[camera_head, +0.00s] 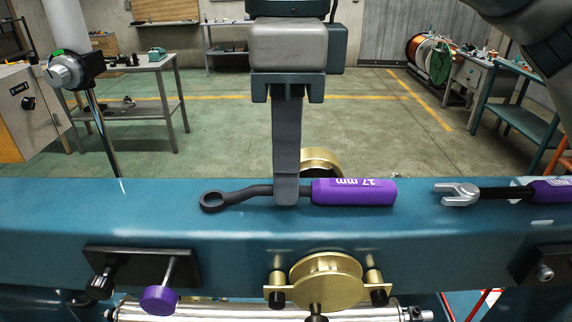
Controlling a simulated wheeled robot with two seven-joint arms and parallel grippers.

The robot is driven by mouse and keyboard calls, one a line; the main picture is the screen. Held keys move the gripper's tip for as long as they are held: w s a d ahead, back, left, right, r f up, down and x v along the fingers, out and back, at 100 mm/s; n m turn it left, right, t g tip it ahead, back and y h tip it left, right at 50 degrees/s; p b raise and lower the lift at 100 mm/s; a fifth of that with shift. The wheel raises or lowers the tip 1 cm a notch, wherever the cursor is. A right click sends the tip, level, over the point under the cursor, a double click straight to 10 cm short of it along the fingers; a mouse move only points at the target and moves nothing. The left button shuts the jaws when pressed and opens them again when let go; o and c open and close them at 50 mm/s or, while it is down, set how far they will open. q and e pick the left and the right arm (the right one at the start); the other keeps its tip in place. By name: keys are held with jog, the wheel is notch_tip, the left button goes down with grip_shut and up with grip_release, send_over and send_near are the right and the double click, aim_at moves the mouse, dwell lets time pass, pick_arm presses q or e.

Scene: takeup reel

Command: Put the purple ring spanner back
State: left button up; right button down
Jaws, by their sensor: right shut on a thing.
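The purple ring spanner (352,191) has a purple handle marked 17 mm and a dark shaft with a ring end at the left. It lies level along the top of the teal beam (150,208). My right gripper (286,197) comes down from above and is shut on the spanner's dark shaft, just left of the purple handle. I cannot tell whether the spanner touches the beam. My left gripper is not in view.
An open-ended spanner (459,194) with a purple handle lies on the beam at the right. A brass roller (326,282) and a purple knob (160,299) are on the beam's front face. Another brass wheel (321,161) stands behind the beam. The beam's left top is clear.

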jog(key=shift+f, duration=0.1)
dwell(0.3)
jog(key=c, duration=1.3)
grip_release()
jog(key=shift+r+p, duration=1.5)
jog(key=shift+r, duration=1.55)
jog(key=shift+r, duration=0.1)
